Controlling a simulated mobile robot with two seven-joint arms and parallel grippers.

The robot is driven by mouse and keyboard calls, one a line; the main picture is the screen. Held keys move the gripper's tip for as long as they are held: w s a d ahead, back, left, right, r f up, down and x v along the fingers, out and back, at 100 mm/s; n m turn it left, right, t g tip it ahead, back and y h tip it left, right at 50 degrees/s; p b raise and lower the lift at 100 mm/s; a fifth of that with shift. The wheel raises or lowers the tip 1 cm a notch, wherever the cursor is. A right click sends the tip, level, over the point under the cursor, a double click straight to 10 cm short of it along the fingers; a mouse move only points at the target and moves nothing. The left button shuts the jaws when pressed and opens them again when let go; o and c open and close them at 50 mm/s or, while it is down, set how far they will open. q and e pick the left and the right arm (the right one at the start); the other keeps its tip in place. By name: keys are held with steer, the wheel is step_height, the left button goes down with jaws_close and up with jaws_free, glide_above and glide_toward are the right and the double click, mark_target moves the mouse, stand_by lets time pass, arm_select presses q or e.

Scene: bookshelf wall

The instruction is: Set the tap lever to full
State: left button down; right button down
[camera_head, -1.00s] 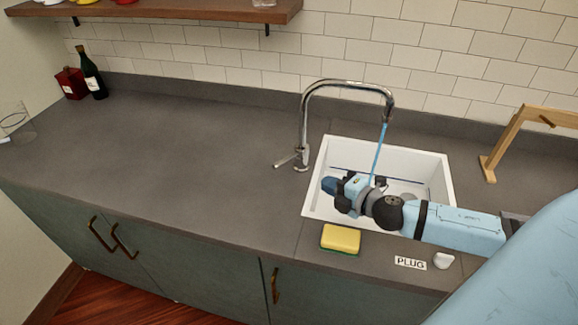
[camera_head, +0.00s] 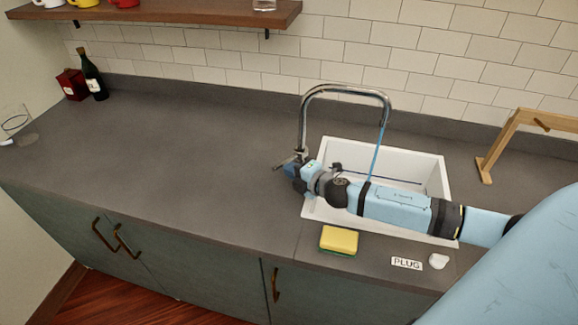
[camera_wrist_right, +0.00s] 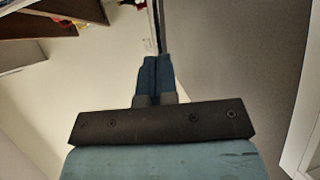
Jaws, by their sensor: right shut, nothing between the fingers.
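The chrome tap (camera_head: 303,112) arches over the white sink (camera_head: 436,166), and a thin blue stream of water (camera_head: 377,157) falls from its spout. Its short lever (camera_head: 284,162) sticks out to the left at the foot of the tap. My right gripper (camera_head: 289,170) is shut and empty, right at the lever and partly covering the tap's foot; I cannot tell whether it touches the lever. In the right wrist view the two blue fingers (camera_wrist_right: 155,75) are together. My left gripper is not in view.
A yellow sponge (camera_head: 339,240) lies in front of the sink, with a PLUG label (camera_head: 406,263) and a white plug (camera_head: 438,261) to its right. A wooden stand (camera_head: 499,147) is at the right. The counter (camera_head: 180,150) left of the tap is clear.

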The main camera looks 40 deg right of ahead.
mark_target(281, 166)
steer(key=shift+w+a+f, duration=0.1)
steer(key=shift+w, duration=0.45)
steer(key=shift+w+a+m+h+p, duration=0.4)
steer(key=shift+m+h, duration=0.3)
steer(key=shift+h, duration=0.2)
steer(key=shift+w+a+m+h, duration=0.2)
steer(key=shift+w+m+h, duration=0.5)
steer(key=shift+h, duration=0.4)
steer(key=w+m+h, duration=0.1)
steer(key=m+h, duration=0.1)
steer(key=h, duration=0.1)
steer(key=shift+w+a+f+m+b, duration=0.1)
steer(key=shift+w+a+m+b, duration=0.05)
steer(key=shift+w+m+b, duration=0.2)
steer(key=m+h, duration=0.1)
steer(key=w+g+h, duration=0.1)
steer(key=shift+w+m+h+b, duration=0.25)
steer(key=shift+m+h+b, duration=0.05)
steer(key=shift+m+b, duration=0.05)
steer(key=shift+w+d, duration=0.2)
steer(key=shift+w, duration=0.2)
steer(key=shift+r, duration=0.35)
